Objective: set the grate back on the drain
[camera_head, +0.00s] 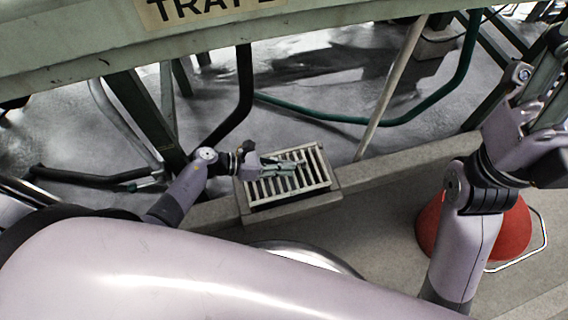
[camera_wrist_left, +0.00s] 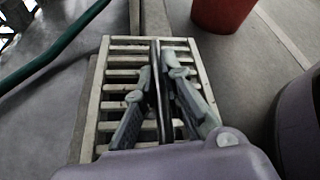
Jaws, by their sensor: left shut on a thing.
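The grate (camera_head: 322,168) is a pale slatted rectangle at the middle of the head view. It lies over the stone-edged drain (camera_head: 290,211); I cannot tell whether it sits flush. My left gripper (camera_head: 297,166) reaches in from the left and is shut on a bar of the grate. In the left wrist view the grate (camera_wrist_left: 110,104) fills the middle, and the fingers of my left gripper (camera_wrist_left: 166,72) close around a central bar. My right gripper (camera_head: 540,95) is at the upper right, away from the grate, partly cut off by the frame edge.
A red bucket (camera_head: 430,226) with a wire handle stands at the right, behind my right arm. A steel basin rim (camera_head: 310,254) shows below the drain. A labelled tray beam (camera_head: 330,22) crosses the top.

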